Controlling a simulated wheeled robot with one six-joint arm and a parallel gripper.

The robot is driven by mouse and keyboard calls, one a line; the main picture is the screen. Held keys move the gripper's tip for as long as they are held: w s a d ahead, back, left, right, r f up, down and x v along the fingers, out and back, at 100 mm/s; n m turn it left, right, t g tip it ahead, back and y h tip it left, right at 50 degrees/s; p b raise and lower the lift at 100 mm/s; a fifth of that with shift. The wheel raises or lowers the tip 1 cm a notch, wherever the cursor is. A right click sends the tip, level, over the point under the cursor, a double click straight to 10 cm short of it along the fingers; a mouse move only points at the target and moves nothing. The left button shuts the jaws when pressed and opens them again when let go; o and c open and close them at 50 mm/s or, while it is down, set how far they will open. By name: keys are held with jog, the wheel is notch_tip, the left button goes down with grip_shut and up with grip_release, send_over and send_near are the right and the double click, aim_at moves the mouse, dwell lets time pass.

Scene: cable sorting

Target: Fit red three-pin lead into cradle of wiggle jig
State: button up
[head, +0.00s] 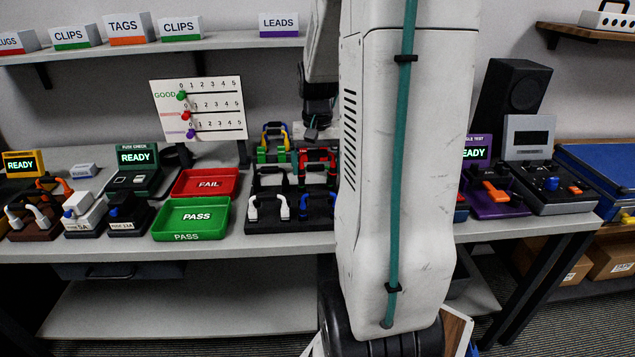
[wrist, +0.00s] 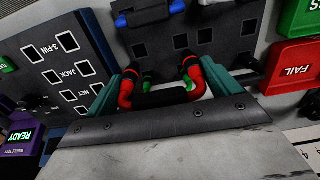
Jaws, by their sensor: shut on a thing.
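The red three-pin lead (head: 317,154) shows over the dark lead rack in the head view, just left of my arm. In the wrist view the red lead (wrist: 126,92) lies across my gripper (wrist: 160,92), with red bends at both ends and a dark middle. The teal fingers of my gripper are shut on it. I cannot tell whether its ends still touch the rack. The wiggle jig (head: 489,208) is purple with a lit READY screen, right of my arm; an orange part lies on it. Its READY screen (wrist: 20,138) is at the wrist view's left edge. Its cradle is not clear.
The lead rack (head: 285,227) holds white, blue and yellow leads. Red FAIL (head: 183,188) and green PASS (head: 170,229) trays stand to its left. A tester with 3-PIN, JACK and NET sockets (wrist: 50,75) is beside the rack. A grey-panel device (head: 555,199) is right of the jig.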

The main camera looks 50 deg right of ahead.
notch_tip(320, 180, up, 13)
jog(key=shift+r, duration=0.1)
dwell(0.5)
